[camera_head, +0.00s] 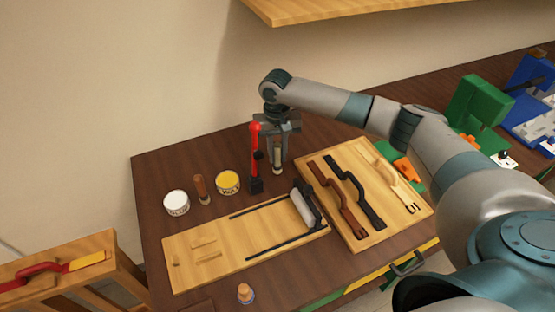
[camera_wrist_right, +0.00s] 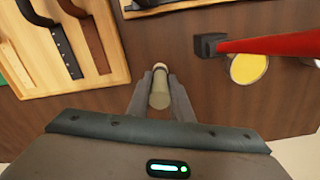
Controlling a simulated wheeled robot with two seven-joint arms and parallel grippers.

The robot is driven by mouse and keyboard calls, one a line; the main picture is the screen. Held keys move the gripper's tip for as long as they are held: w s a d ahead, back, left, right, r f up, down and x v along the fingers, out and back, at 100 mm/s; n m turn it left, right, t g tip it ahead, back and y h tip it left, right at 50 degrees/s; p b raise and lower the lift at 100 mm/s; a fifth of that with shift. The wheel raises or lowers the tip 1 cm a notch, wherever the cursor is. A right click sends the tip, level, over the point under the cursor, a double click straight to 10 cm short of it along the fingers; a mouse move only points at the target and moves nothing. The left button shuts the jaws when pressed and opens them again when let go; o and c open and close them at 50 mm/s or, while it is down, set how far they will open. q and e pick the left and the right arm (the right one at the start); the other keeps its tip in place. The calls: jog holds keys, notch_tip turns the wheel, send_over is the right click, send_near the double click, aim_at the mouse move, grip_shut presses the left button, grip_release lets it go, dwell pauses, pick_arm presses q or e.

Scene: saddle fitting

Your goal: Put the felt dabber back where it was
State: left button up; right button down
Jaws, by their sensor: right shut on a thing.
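My right gripper (camera_head: 278,160) points down over the back of the brown table, behind the wooden boards. It is shut on a slim pale cylinder with a rounded end, taken to be the felt dabber (camera_head: 277,168). In the right wrist view, the dabber (camera_wrist_right: 160,88) stands between the two fingers of my right gripper (camera_wrist_right: 160,98). The fingers hide part of its sides. I cannot tell whether its lower end touches the table. My left gripper is not in view.
A red post (camera_head: 255,150) on a black base stands close left of my right gripper. A yellow tin (camera_head: 228,182), a brown-handled tool (camera_head: 202,188) and a white tin (camera_head: 176,202) stand further left. A board with strap-like tools (camera_head: 385,228) lies in front to the right.

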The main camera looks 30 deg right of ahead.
aim_at(277, 146)
jog(key=shift+f, duration=0.1)
dwell(0.3)
jog(key=c, duration=1.6)
grip_release()
jog(key=shift+f, duration=0.1)
notch_tip(277, 146, up, 6)
jog(key=shift+r+b, duration=0.2)
jog(key=shift+b, duration=0.8)
jog(key=shift+r, duration=0.7)
